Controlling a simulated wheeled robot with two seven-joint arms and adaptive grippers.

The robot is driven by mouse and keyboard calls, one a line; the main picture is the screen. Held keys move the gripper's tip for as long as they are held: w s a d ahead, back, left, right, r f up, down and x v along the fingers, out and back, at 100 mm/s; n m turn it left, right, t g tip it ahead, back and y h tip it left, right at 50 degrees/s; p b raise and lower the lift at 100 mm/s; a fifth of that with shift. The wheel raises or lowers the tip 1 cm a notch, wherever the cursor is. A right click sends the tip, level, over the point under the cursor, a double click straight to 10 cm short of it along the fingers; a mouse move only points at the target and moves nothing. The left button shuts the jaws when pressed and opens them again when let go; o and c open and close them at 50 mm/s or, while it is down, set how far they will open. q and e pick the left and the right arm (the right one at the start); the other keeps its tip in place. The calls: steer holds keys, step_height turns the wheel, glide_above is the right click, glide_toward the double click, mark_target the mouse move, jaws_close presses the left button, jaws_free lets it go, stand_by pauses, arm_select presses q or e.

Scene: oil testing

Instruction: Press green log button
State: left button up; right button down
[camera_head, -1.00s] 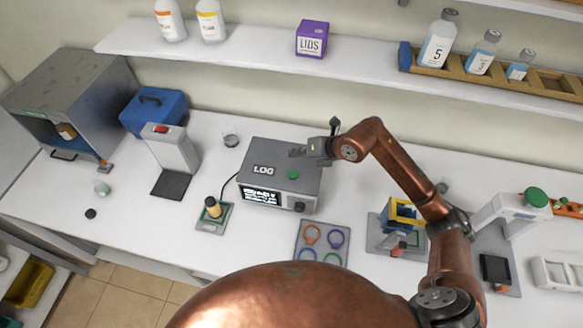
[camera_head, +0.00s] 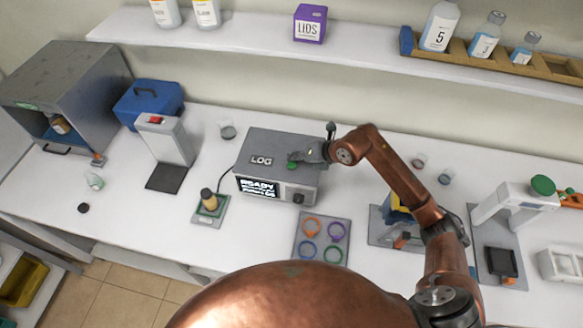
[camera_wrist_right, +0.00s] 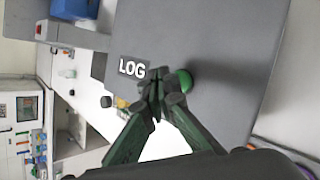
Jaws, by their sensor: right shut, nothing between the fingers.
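The grey LOG box (camera_head: 262,147) stands on the bench. Its lit front screen (camera_head: 259,187) shows "READY" above smaller lines. The green button (camera_head: 292,166) is on its top, right of the LOG label, partly covered by my right gripper (camera_head: 296,157). In the right wrist view the closed fingertips (camera_wrist_right: 161,96) sit right beside the green button (camera_wrist_right: 187,80), between it and the LOG label (camera_wrist_right: 132,68). They are empty. I cannot tell whether they touch the button. My left gripper is not in view.
A small bottle on a pad (camera_head: 208,201) stands left of the box. A tray of coloured rings (camera_head: 322,239) lies in front. A blue case (camera_head: 149,102) and a grey cabinet (camera_head: 62,80) stand at left. Small glass vessels stand on the bench to the right.

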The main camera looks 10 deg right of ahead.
steer(key=shift+w+f, duration=0.1)
steer(key=shift+f, duration=0.35)
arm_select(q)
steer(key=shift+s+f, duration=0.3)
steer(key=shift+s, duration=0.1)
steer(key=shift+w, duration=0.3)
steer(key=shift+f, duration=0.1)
arm_select(e)
steer(key=shift+f, duration=0.1)
arm_select(q)
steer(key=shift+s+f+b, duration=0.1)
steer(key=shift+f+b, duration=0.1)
steer(key=shift+b, duration=0.25)
arm_select(e)
steer(key=shift+f, duration=0.3)
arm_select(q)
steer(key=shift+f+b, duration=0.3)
arm_select(e)
steer(key=shift+f, duration=0.5)
steer(key=shift+r, duration=0.1)
stand_by(0.3)
arm_select(q)
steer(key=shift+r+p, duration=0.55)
steer(key=shift+p, duration=0.05)
arm_select(e)
steer(key=shift+r, duration=0.85)
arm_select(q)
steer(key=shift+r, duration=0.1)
arm_select(e)
steer(key=shift+r, duration=0.1)
